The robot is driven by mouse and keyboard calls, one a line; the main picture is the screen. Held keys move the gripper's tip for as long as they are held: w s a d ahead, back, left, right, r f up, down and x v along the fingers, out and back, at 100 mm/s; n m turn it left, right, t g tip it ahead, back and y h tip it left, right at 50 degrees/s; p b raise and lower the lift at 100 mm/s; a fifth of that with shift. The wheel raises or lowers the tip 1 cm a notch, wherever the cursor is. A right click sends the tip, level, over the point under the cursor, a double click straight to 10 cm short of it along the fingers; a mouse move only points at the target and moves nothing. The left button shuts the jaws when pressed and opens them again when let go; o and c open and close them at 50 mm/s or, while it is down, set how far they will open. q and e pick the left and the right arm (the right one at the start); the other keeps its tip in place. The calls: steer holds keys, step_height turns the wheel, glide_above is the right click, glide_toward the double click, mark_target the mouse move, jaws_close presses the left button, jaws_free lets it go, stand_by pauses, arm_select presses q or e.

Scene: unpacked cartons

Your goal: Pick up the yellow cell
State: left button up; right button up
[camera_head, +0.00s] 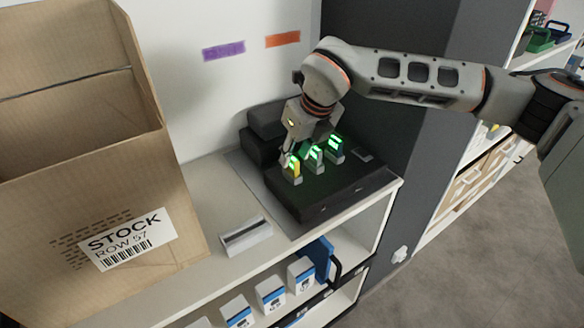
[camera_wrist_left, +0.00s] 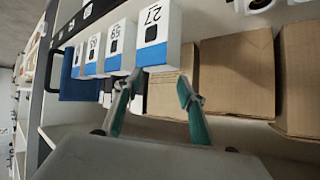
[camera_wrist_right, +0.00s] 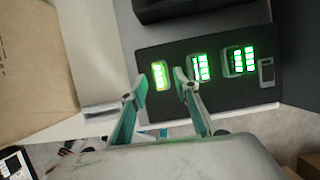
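The yellow cell (camera_head: 295,172) stands upright at the left end of a row on a black charger block (camera_head: 325,203), with a green lit display. It also shows in the right wrist view (camera_wrist_right: 159,76). My right gripper (camera_head: 290,158) is just above and beside it. In the right wrist view my right gripper (camera_wrist_right: 160,88) is open, its fingertips on either side of the yellow cell; I cannot tell whether they touch it. My left gripper (camera_wrist_left: 160,88) is open and empty in the left wrist view, facing white-and-blue boxes (camera_wrist_left: 153,35); it is out of the head view.
Two more cells, a green one (camera_head: 316,160) and a darker one (camera_head: 336,150), stand close to the right of the yellow cell. A black device (camera_head: 262,148) lies behind the charger. A large carton (camera_head: 90,180) stands at left. A small white box (camera_head: 245,236) lies near the shelf's front edge.

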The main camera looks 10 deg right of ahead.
mark_target(293, 158)
steer(key=b+x, duration=0.1)
steer(key=x, duration=0.2)
steer(key=shift+w+a+f, duration=0.1)
steer(key=shift+f, duration=0.05)
arm_select(q)
steer(key=shift+w+f, duration=0.1)
steer(key=shift+w, duration=0.45)
arm_select(e)
jaws_close()
arm_select(q)
steer(key=shift+s, duration=0.15)
